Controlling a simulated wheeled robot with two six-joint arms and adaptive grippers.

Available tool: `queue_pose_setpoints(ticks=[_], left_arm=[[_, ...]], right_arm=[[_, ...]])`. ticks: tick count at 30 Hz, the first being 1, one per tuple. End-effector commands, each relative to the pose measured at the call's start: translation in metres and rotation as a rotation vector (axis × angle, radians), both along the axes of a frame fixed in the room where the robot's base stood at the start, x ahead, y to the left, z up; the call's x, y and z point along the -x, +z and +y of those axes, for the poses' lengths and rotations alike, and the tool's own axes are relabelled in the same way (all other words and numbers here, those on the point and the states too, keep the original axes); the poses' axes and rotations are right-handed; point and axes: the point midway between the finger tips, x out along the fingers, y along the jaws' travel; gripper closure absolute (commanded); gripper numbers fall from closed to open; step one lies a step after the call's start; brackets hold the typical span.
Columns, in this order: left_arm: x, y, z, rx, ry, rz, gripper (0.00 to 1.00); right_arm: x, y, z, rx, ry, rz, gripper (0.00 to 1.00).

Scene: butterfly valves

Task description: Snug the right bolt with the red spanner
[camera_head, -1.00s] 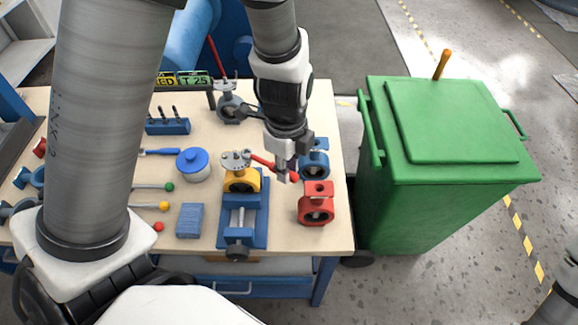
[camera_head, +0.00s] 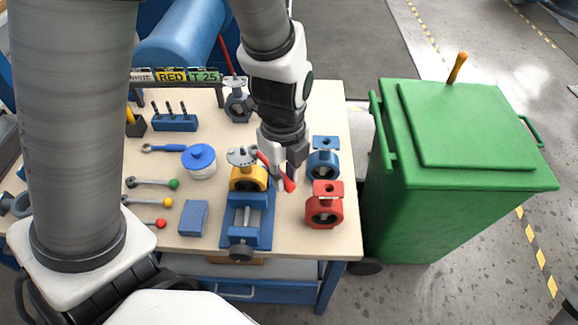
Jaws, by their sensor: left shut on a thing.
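A yellow butterfly valve (camera_head: 247,180) sits in a blue vise (camera_head: 249,224), with a grey flange plate (camera_head: 241,155) on top. The flange's bolts are too small to tell apart. My left gripper (camera_head: 284,183) is shut on the red spanner (camera_head: 289,184), just right of the yellow valve. The spanner slants from the flange's right edge down to the right. Its head is close to the flange's right side; I cannot tell whether it sits on a bolt. The fingers hide part of the spanner. My right gripper is not in view.
A blue valve (camera_head: 323,165) and a red valve (camera_head: 324,211) stand to the right. A blue-lidded pot (camera_head: 199,160), a blue block (camera_head: 193,217) and several ball-ended tools lie to the left. A green bin (camera_head: 455,170) stands beyond the table's right edge.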

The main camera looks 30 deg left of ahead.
Motion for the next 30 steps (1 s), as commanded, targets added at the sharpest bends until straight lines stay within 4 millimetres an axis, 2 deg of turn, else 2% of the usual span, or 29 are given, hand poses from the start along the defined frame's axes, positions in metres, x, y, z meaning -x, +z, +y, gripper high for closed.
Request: queue_pose_setpoints(ticks=[9,30], left_arm=[[0.011,-0.001,0.004,0.002,-0.102,0.002,1.0],[0.03,0.0,0.015,0.002,-0.321,0.002,1.0]], right_arm=[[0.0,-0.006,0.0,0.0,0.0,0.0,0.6],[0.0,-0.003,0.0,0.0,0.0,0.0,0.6]])
